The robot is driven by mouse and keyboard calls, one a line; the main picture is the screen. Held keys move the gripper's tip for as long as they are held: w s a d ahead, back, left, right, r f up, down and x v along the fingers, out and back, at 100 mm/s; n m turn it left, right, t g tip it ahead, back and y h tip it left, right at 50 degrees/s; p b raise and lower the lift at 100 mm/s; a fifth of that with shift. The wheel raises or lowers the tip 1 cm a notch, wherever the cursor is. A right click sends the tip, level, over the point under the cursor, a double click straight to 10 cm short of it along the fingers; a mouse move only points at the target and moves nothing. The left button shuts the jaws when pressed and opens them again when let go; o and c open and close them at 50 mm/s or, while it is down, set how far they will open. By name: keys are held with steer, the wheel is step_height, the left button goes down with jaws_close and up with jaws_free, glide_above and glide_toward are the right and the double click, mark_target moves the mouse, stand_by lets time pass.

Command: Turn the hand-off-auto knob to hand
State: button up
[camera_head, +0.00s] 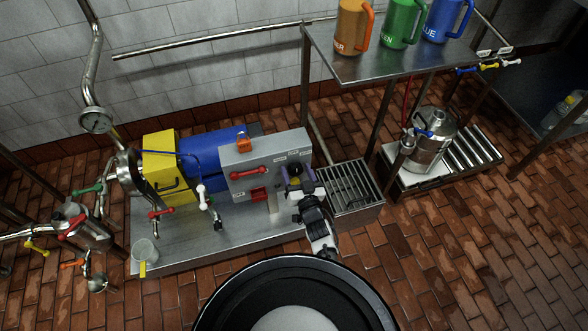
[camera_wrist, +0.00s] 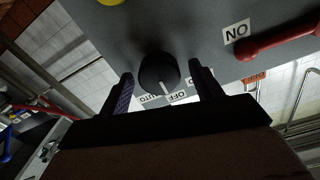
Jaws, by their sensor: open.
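The hand-off-auto knob (camera_wrist: 158,72) is a round black knob on the grey panel face in the wrist view. Its white pointer mark shows at its lower edge, near the AUTO and OFF labels (camera_wrist: 180,97); which one it marks is hard to tell. The HAND label cannot be read. My gripper (camera_wrist: 164,88) is open, with one finger on each side of the knob and visible gaps to it. In the head view my gripper (camera_head: 299,182) is at the right part of the grey control box (camera_head: 240,158); the knob is hard to make out there.
A red handle (camera_wrist: 280,40) beside an ON label sits right of the knob in the wrist view. A yellow button (camera_wrist: 110,2) is at the top. In the head view, a blue motor (camera_head: 212,150) is behind the box and a drain grate (camera_head: 347,188) is to its right.

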steer(key=c, duration=1)
steer(key=shift+o, duration=0.2)
steer(key=n+b, duration=0.1)
steer(key=n, duration=0.3)
steer(key=shift+b, duration=0.4)
steer(key=n, duration=0.5)
steer(key=shift+a+n, duration=0.1)
steer(key=shift+n, duration=0.3)
